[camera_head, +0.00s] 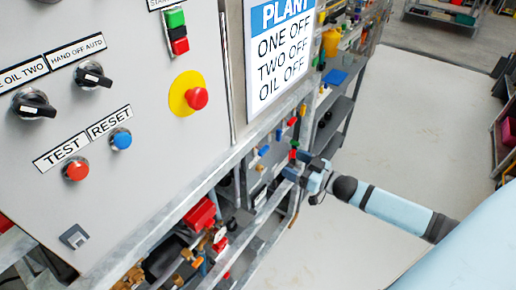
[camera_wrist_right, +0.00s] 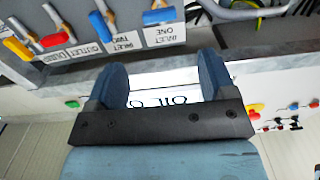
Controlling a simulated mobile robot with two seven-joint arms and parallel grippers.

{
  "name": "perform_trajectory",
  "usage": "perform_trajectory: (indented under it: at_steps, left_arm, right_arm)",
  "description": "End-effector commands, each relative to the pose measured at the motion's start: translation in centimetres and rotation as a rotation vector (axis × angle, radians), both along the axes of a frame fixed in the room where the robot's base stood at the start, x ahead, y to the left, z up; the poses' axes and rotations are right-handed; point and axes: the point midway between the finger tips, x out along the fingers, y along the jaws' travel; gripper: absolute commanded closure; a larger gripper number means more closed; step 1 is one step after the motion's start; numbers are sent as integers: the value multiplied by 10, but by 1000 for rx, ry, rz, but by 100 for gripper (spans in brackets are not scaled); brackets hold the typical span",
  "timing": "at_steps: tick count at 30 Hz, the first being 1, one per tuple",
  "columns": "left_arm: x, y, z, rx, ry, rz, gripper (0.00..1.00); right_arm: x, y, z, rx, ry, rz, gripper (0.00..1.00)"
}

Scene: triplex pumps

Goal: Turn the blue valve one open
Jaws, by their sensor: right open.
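In the right wrist view, a blue valve handle (camera_wrist_right: 160,16) sits at the top edge, above an upside-down label reading INLET ONE (camera_wrist_right: 164,34). My right gripper (camera_wrist_right: 163,80) is open, its two blue-grey fingers spread with nothing held between them. The blue handle is beyond the fingertips and apart from them. In the head view my right gripper (camera_head: 311,177) is beside the rack's lower valve rows, where small blue handles (camera_head: 263,150) show. I cannot tell which of these is valve one. My left gripper is out of view.
Left of the blue handle are a red handle (camera_wrist_right: 53,40) and a yellow handle (camera_wrist_right: 18,48). A grey control panel (camera_head: 140,150) with knobs and buttons fills the head view's left. A PLANT sign (camera_head: 280,50) hangs beside it. The floor (camera_head: 410,120) at the right is clear.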

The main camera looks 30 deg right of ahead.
Motion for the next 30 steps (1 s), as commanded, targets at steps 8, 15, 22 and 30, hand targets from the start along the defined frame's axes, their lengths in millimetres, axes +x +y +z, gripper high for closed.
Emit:
perform_trajectory:
  at_steps: [8, 15, 22, 30]
  left_arm:
    - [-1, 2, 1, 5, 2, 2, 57]
    - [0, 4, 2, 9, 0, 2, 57]
    - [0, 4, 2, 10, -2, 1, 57]
    - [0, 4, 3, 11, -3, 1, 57]
  right_arm:
    - [53, 21, 2, 0, -4, -1, 23]
    - [89, 37, 1, -1, -1, -1, 23]
    - [103, 44, 0, -1, 0, 0, 23]
    - [104, 44, 0, 0, 1, 0, 23]
